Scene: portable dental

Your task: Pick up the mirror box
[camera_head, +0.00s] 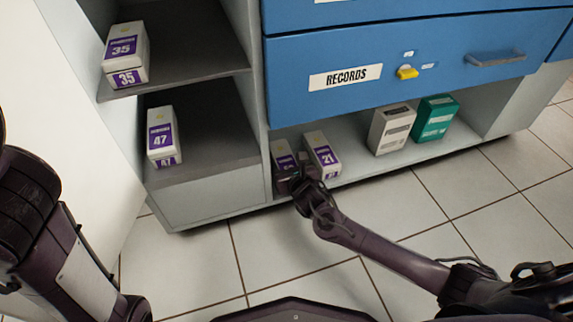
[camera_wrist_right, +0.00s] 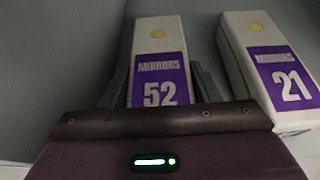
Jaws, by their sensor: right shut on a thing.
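A white mirror box with a purple label reading "MIRRORS 52" (camera_wrist_right: 158,65) stands between the fingers of my right gripper (camera_wrist_right: 157,95) in the right wrist view. In the head view the same box (camera_head: 283,154) is on the low shelf, partly hidden behind my right gripper (camera_head: 296,172). The right gripper is shut on this box. A second mirror box, labelled 21 (camera_head: 322,155), stands just right of it and also shows in the right wrist view (camera_wrist_right: 280,70). My left arm shows at the left edge of the head view, but its gripper is not visible.
Box 35 (camera_head: 126,54) and box 47 (camera_head: 162,137) sit on the left shelves. A grey-white box (camera_head: 391,130) and a green box (camera_head: 434,119) stand right on the low shelf. A blue "RECORDS" drawer (camera_head: 440,75) is above. The tiled floor (camera_head: 300,255) in front is clear.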

